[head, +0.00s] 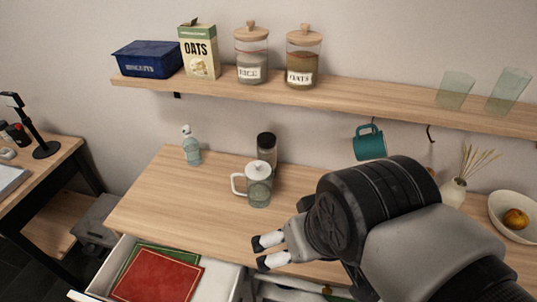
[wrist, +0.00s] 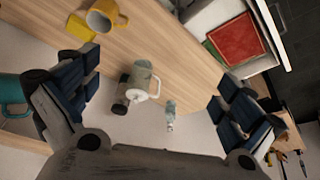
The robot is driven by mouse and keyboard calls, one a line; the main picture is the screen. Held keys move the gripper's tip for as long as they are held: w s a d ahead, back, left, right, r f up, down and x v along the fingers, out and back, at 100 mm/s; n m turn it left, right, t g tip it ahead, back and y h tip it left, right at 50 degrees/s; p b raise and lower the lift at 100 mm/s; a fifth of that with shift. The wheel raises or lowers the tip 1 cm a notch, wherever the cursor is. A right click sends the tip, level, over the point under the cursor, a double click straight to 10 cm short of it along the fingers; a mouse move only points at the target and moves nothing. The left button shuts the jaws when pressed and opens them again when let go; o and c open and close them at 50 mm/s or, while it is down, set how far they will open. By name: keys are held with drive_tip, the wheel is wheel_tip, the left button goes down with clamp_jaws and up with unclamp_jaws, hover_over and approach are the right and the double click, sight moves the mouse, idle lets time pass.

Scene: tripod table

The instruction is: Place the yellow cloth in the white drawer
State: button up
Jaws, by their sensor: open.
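The yellow cloth (wrist: 80,29) is a small flat yellow patch on the wooden tabletop, at the upper left of the wrist view beside a yellow mug (wrist: 103,16). I do not see the cloth in the head view, where my arm covers part of the table. The white drawer (head: 233,284) is pulled open at the lower left of the head view, with a red book and a green book lying in it. It also shows at the upper right of the wrist view (wrist: 202,23). My gripper (head: 262,252) is open and empty above the table, right of the drawer.
A glass jug with a white lid (head: 259,188), a dark-capped jar (head: 267,149) and a clear bottle (head: 191,148) stand on the table (head: 150,205). A shelf (head: 360,97) with jars and boxes runs above. A teal mug (head: 370,144) hangs below it. The table's left part is clear.

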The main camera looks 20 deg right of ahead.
drive_tip(key=w+d+f+m+h+p, duration=0.2)
drive_tip(key=w+d+f+m, duration=0.25)
drive_tip(key=w+d, duration=0.85)
drive_tip(key=w+d+f+m+p, duration=0.2)
drive_tip(key=w+d+f, duration=0.2)
drive_tip(key=d+f, duration=0.6)
drive_tip(key=shift+g, duration=0.4)
drive_tip(key=b+x, duration=0.4)
drive_tip(key=x, duration=0.8)
drive_tip(key=shift+d, duration=0.15)
drive_tip(key=shift+w+d+f, duration=0.1)
drive_tip(key=shift+w+f, duration=0.05)
drive_tip(key=shift+f, duration=0.1)
drive_tip(key=b+x, duration=0.2)
drive_tip(key=x, duration=0.1)
drive_tip(key=b+x, duration=0.1)
drive_tip(key=b, duration=0.1)
drive_tip(key=shift+a+f, duration=0.25)
drive_tip(key=shift+f, duration=0.15)
drive_tip(key=shift+w+d+f, duration=0.1)
drive_tip(key=shift+d+f, duration=0.05)
drive_tip(key=shift+f, duration=0.1)
drive_tip(key=shift+r, duration=0.1)
drive_tip(key=shift+c, duration=0.2)
